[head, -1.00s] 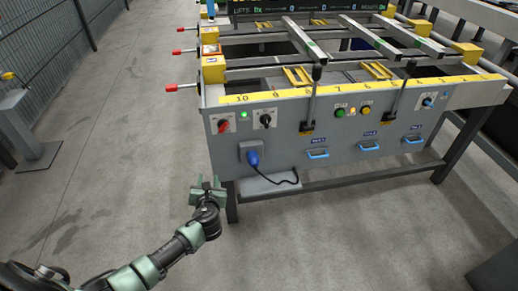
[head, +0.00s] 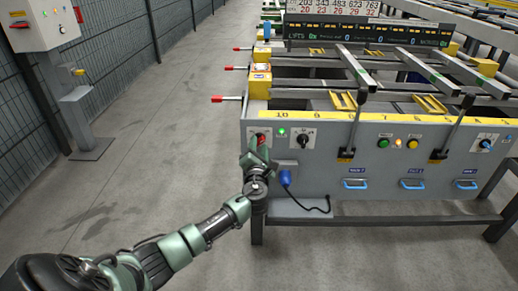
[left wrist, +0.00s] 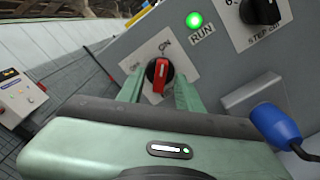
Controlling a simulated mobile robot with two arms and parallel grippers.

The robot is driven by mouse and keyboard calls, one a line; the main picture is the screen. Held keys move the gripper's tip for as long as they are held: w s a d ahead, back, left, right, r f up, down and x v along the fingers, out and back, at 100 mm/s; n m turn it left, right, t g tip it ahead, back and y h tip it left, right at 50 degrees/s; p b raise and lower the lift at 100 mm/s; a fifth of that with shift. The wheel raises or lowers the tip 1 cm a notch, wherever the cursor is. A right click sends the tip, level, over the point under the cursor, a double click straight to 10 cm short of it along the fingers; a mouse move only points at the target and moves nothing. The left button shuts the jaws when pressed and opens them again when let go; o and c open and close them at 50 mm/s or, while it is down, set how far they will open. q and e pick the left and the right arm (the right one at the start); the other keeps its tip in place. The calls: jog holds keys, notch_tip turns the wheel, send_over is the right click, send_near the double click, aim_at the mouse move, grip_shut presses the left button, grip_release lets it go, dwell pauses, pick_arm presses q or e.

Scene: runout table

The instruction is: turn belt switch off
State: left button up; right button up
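A red rotary switch (left wrist: 158,76) sits on a white plate at the left end of the grey panel. Its red handle stands about upright and points toward the word ON. In the head view, the switch (head: 261,138) shows just above my left gripper (head: 257,152). In the left wrist view, the green fingers of my left gripper (left wrist: 160,92) are apart, one on either side of the switch. A gap shows between the fingers and the knob, and I cannot tell any contact. My right gripper is in neither view.
A green RUN lamp (left wrist: 193,20) is lit beside the switch. A black STEP CUT knob (left wrist: 262,10) is to its right. A blue plug (head: 285,178) with a cable is below. Levers with black handles (head: 347,153) stand further right. Open floor lies to the left.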

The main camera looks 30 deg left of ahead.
pick_arm(q)
jog(key=shift+c, duration=0.2)
grip_shut()
